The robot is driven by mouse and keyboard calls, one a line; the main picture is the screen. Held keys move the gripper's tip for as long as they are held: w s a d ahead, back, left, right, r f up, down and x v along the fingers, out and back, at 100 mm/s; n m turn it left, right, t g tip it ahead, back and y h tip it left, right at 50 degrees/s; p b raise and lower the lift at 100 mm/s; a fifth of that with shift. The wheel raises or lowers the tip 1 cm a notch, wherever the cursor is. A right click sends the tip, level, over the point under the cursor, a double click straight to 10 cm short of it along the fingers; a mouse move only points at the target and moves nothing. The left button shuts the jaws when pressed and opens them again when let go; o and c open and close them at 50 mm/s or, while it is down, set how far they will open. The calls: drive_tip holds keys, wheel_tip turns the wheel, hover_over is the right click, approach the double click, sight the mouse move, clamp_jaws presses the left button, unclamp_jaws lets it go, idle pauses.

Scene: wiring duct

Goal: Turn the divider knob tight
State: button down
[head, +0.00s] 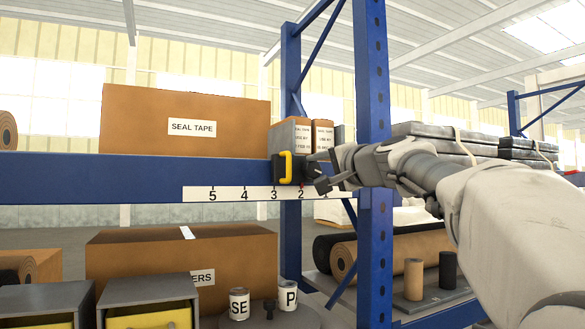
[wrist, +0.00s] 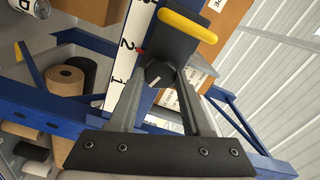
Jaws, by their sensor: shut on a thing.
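The divider (head: 288,168) is a dark block with a yellow handle, mounted on the blue shelf beam near the 2 of a white number scale (head: 232,194). It also shows in the wrist view (wrist: 172,45), with a red pointer mark by the 2. The dark divider knob (wrist: 159,73) sits on the divider's front face, with a small pale line on it. My gripper (wrist: 162,82) has its two fingers around the knob, one on each side, and is shut on it. In the head view my gripper (head: 318,172) reaches the divider from the right and hides the knob.
A blue upright (head: 373,110) stands right behind my arm. A seal tape box (head: 180,122) sits on the shelf left of the divider, and small boxes (head: 322,135) stand behind it. Below are another carton (head: 130,262), bins and cans. The beam's front is clear to the left.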

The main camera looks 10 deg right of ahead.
drive_tip(key=m+p, duration=0.1)
drive_tip(key=m, duration=0.4)
drive_tip(key=shift+m, duration=0.3)
drive_tip(key=shift+f+m+p, duration=0.15)
drive_tip(key=shift+m+p, duration=0.7)
drive_tip(key=shift+m, duration=1.25)
drive_tip(key=shift+c, duration=1.7)
unclamp_jaws()
drive_tip(key=b+v, duration=0.2)
drive_tip(key=v, duration=1.5)
drive_tip(key=shift+s, duration=0.25)
